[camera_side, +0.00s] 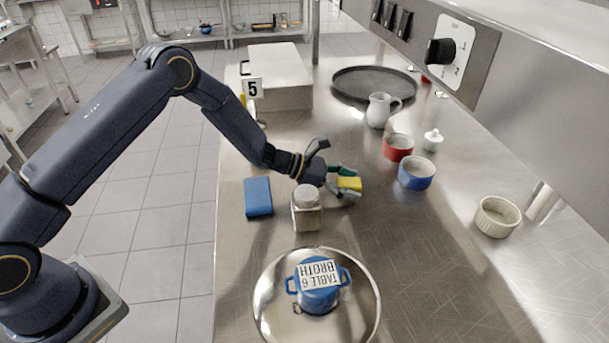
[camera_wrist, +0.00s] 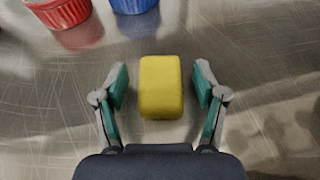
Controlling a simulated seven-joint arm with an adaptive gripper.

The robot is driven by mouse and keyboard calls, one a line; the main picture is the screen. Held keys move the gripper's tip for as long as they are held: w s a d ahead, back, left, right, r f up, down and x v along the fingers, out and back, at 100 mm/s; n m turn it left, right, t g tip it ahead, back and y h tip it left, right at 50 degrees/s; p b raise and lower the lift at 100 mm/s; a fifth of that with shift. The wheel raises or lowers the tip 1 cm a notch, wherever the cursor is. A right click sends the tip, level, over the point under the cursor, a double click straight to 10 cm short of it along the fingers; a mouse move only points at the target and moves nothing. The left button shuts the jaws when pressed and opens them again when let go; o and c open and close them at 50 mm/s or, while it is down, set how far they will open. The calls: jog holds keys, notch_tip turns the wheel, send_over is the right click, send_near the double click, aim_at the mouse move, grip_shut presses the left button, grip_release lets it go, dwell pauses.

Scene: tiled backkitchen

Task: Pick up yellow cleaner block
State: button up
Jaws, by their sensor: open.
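The yellow cleaner block (camera_wrist: 161,87) lies on the steel counter, between the two fingers of my gripper (camera_wrist: 160,88) in the wrist view. A strip of bare counter shows on each side of it, so the fingers are apart from it. In the side view the yellow block (camera_side: 349,184) shows at the fingertips of my gripper (camera_side: 343,183), partly hidden by them. My gripper is open and low over the counter, with green pads facing the block.
A glass jar (camera_side: 306,212) and a blue block (camera_side: 258,197) stand left of my gripper. A red ramekin (camera_side: 397,148) and a blue ramekin (camera_side: 416,174) are to the right. A blue pot (camera_side: 318,294) sits on a round tray (camera_side: 268,318) in front. The right front counter is clear.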

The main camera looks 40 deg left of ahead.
jog(key=shift+c, duration=0.3)
jog(key=c, duration=1.2)
